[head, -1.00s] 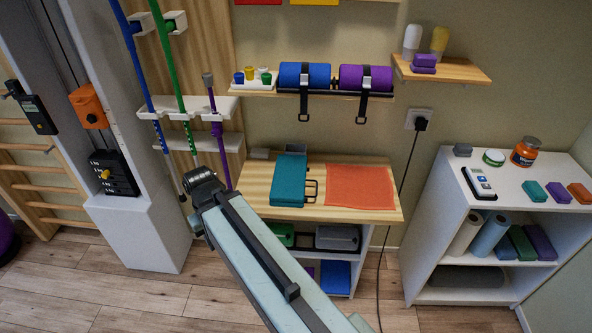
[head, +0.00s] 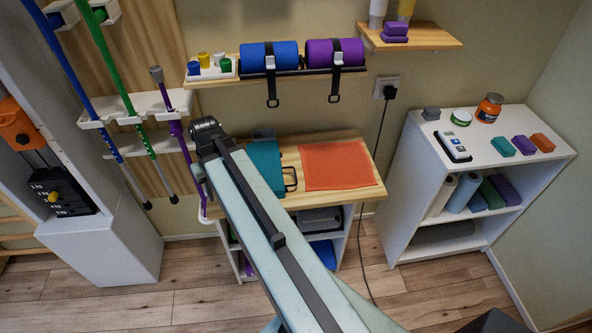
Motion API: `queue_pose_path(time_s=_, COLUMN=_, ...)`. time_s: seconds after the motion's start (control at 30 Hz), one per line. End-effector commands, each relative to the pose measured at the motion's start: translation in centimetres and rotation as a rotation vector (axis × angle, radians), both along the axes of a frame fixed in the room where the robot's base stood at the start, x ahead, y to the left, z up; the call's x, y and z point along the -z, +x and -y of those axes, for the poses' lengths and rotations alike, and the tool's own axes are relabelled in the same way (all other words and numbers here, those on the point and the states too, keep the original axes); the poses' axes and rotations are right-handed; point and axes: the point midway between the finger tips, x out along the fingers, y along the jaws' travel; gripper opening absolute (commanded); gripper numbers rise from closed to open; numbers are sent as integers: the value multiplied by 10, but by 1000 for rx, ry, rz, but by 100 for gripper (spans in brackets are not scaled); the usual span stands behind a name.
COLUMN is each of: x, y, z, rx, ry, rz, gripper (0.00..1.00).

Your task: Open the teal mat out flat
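The teal mat (head: 266,168) lies folded on the wooden bench top, with a dark wire handle shape at its right side. My arm crosses in front of its left and lower part and hides some of it. An orange mat (head: 337,165) lies flat on the bench beside it, to the right. The end of my arm is at the bench's left side, left of the teal mat. My gripper's fingers cannot be made out there.
The wooden bench (head: 368,194) has shelves below. Above it, a wall shelf (head: 295,73) holds strapped blue and purple rolls. A white shelf unit (head: 415,150) stands right, bearing small blocks and jars. Coloured poles (head: 114,85) stand left. A black cord (head: 374,175) hangs from the socket.

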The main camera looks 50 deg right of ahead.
Motion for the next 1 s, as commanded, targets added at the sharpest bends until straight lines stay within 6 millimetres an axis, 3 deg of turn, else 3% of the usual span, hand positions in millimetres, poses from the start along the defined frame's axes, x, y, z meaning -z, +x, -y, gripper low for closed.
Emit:
queue_pose_path(time_s=0.03, x=-9, y=-5, z=49, rx=81, ry=20, rz=5, gripper=30)
queue_pose_path(time_s=0.1, x=-14, y=-20, z=108, rx=180, ry=47, rz=15, gripper=30)
queue_pose_path(time_s=0.2, x=-21, y=-50, z=181, rx=303, ry=81, rz=34, gripper=30)
queue_pose_path(time_s=0.3, x=-26, y=-80, z=234, rx=396, ry=105, rz=52, gripper=30)
queue_pose_path(time_s=0.4, x=-29, y=-101, z=265, rx=453, ry=119, rz=65, gripper=30)
queue_pose_path(time_s=0.53, x=-30, y=-112, z=279, rx=479, ry=126, rz=73, gripper=30)
queue_pose_path(time_s=0.73, x=-23, y=-112, z=278, rx=479, ry=125, rz=73, gripper=30)
queue_pose_path(time_s=1.0, x=18, y=-107, z=272, rx=479, ry=125, rz=73, gripper=30)
